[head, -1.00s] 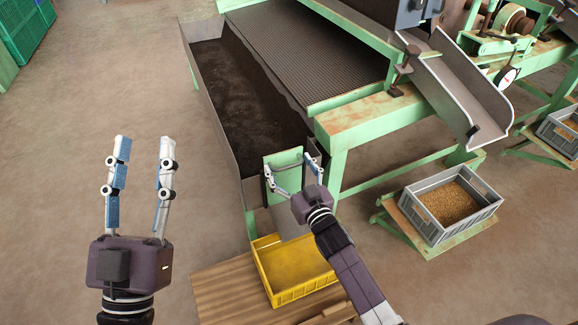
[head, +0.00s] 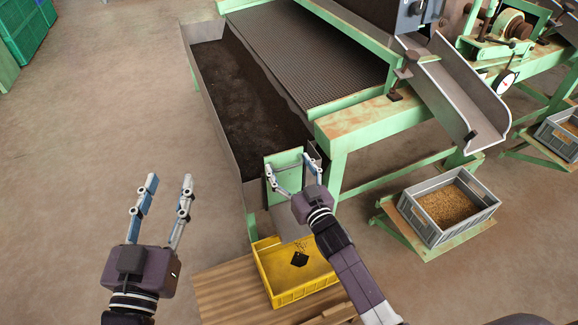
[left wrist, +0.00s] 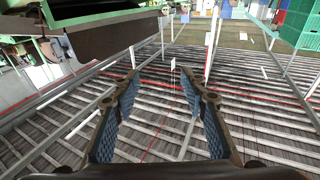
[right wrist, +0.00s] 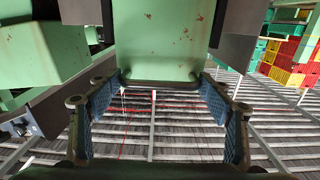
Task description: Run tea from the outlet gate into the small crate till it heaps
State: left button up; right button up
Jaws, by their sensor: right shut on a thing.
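The green outlet gate plate (head: 284,176) stands at the near end of a long trough (head: 214,125) filled with dark tea (head: 240,90). My right gripper (head: 289,163) is shut on the gate, with a finger at each side edge; the plate also shows between the fingers in the right wrist view (right wrist: 155,40). The small yellow crate (head: 304,291) stands below the outlet. A small black patch of tea (head: 299,259) lies on its floor, with specks just above it; most of the floor is bare. My left gripper (head: 170,180) is open and empty over the floor at left.
The yellow crate stands on a wooden platform (head: 228,296). A grey crate of brown grain (head: 462,226) sits on a green stand to the right, below a metal chute (head: 457,90). The green machine frame (head: 375,122) is right of the gate. The floor at left is clear.

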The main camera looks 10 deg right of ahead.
notch_tip(320, 180, up, 3)
jog(key=shift+w+d+p, duration=0.1)
jog(key=shift+p, duration=0.8)
pick_arm(q)
notch_tip(320, 180, down, 11)
jog(key=s+a+g+y, duration=0.1)
jog(key=s+a+g, duration=0.1)
jog(key=g, duration=0.3)
jog(key=shift+s+y, duration=0.2)
jog(key=shift+y, duration=0.2)
jog(key=shift+r, duration=0.1)
pick_arm(e)
jog(key=o, duration=1.3)
jog(key=shift+o, duration=0.4)
jog(key=shift+f, duration=0.15)
jog(key=shift+s+f, duration=0.15)
jog(key=shift+s, duration=0.35)
jog(key=s+d, duration=0.2)
jog(key=s, duration=0.9)
jog(key=shift+d, duration=0.15)
